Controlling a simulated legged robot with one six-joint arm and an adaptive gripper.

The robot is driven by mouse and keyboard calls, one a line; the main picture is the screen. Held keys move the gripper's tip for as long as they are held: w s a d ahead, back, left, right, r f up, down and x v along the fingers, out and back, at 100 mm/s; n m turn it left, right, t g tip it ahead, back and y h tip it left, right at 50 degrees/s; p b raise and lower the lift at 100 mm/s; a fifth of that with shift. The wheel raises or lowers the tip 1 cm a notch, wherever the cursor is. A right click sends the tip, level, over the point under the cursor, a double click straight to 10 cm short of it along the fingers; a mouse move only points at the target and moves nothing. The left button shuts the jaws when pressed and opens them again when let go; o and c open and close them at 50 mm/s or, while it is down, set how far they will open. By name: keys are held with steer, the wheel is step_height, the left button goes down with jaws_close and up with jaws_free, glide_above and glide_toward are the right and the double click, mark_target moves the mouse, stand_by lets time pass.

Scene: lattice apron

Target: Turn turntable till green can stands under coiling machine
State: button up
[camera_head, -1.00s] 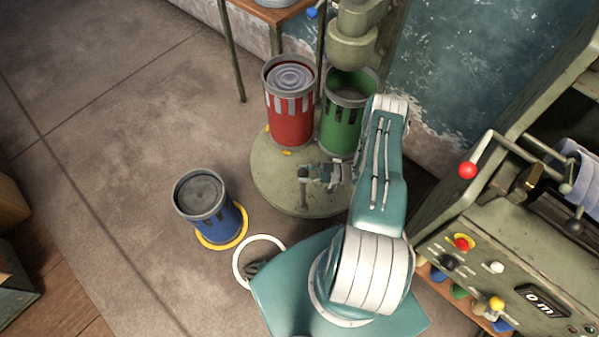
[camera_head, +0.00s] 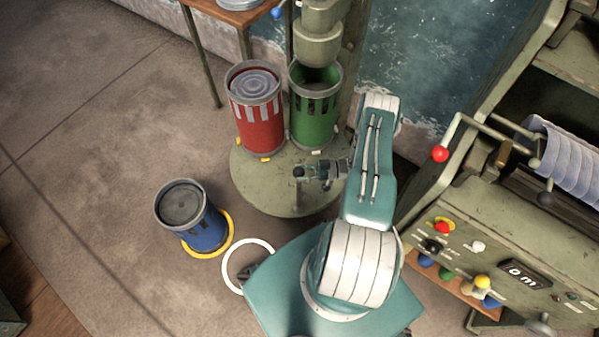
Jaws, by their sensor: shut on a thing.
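The round green turntable (camera_head: 262,193) stands on the floor and carries two cans. The green can (camera_head: 314,122), open at the top, is at its back right. The head of the coiling machine (camera_head: 318,48) hangs over the back of that can's opening; I cannot tell whether they line up exactly. The red can (camera_head: 258,127), with coiled grey material inside, stands to its left. My gripper (camera_head: 304,173) is shut on an upright peg (camera_head: 299,187) at the front right of the turntable. The fingers partly hide the peg.
A blue can (camera_head: 203,228) stands on the floor at front left, by a yellow ring (camera_head: 227,240). A white ring (camera_head: 240,284) lies near my base. A control machine (camera_head: 490,240) with a red-knobbed lever fills the right. The left floor is clear.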

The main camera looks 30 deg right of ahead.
steer(key=shift+w+d, duration=0.15)
steer(key=shift+w, duration=0.05)
steer(key=o, duration=1.3)
steer(key=v, duration=1.2)
steer(key=shift+s+f, duration=0.1)
